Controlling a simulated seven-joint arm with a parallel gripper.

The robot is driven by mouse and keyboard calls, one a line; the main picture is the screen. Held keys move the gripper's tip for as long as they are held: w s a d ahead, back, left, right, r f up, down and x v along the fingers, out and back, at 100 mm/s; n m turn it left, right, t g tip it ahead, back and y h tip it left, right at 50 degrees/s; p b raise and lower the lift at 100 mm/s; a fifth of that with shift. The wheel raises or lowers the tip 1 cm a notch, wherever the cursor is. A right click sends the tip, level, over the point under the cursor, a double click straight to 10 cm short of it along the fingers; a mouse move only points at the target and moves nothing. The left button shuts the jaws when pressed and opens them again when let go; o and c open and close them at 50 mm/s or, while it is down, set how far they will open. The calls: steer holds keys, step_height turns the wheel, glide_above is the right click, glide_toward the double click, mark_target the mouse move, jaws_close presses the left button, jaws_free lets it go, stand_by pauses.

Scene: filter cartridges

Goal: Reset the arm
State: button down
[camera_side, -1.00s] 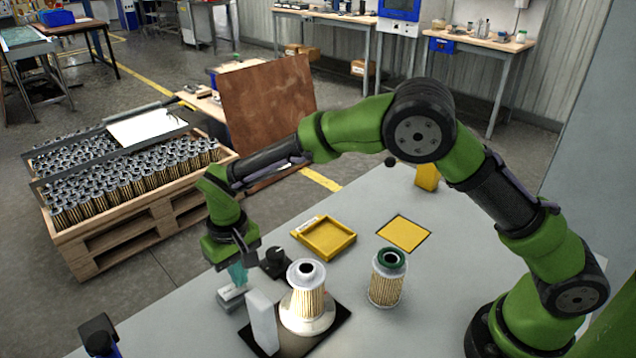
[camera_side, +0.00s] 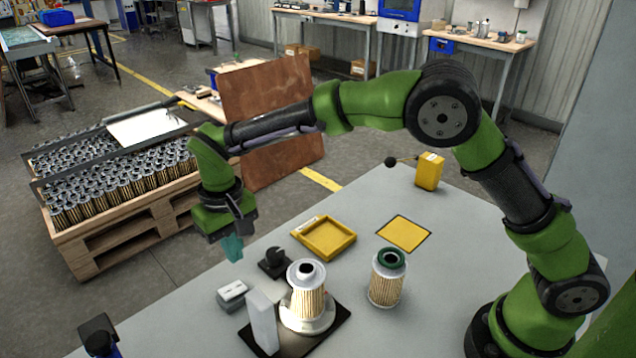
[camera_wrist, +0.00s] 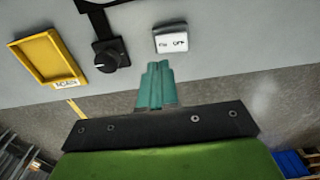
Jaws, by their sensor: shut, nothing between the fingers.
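My gripper (camera_side: 232,247) has teal fingers that are shut with nothing between them. It hangs in the air above the table's far left edge, apart from everything. It also shows in the wrist view (camera_wrist: 157,72), fingers together. Below it in the side view is a small grey box with a white rocker switch (camera_side: 232,292); the wrist view shows this switch (camera_wrist: 171,38) marked with "OFF". A black rotary knob (camera_side: 275,261) stands beside it and also shows in the wrist view (camera_wrist: 110,55).
A filter cartridge (camera_side: 306,290) stands on a round holder on a black plate, beside a white upright block (camera_side: 262,320). Another cartridge with a green top (camera_side: 387,278) stands to the right. A yellow tray (camera_side: 325,238), yellow square (camera_side: 404,233) and yellow box (camera_side: 429,171) lie farther back.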

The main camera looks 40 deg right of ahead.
steer(key=shift+f, duration=0.25)
steer(key=s+d+r+m+t+y, duration=0.1)
steer(key=s+d+r+m+t, duration=0.1)
steer(key=s+d+r, duration=0.5)
steer(key=s+d+r+m+t+y, duration=0.1)
steer(key=s+d+r+t, duration=0.4)
steer(key=s+d, duration=0.9)
step_height(320, 180, up, 3)
steer(key=shift+d+f+m, duration=0.2)
steer(key=shift+d+m, duration=0.2)
steer(key=shift+m, duration=0.1)
